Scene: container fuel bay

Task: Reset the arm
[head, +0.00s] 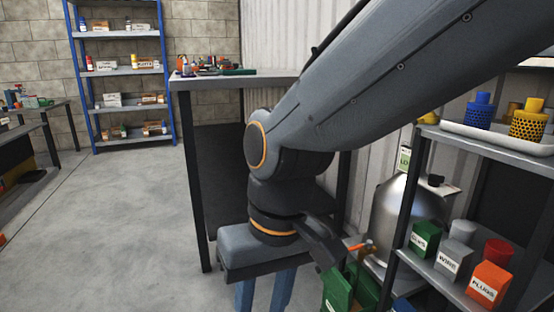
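My arm reaches down from the upper right across the picture. It ends in my gripper (263,298), a grey block with two blue fingers pointing down near the bottom edge. The fingers stand apart with bare floor showing between them, so it looks open and empty. The fingertips are cut off by the bottom edge. My gripper is in front of a tall grey table (240,79) and left of a green container (337,288).
A shelf rack (462,137) at right holds blue and yellow perforated items, with boxes labelled wire and plugs (488,285) below. A silver tank (397,215) stands behind my wrist. A blue shelf (122,72) stands at the back.

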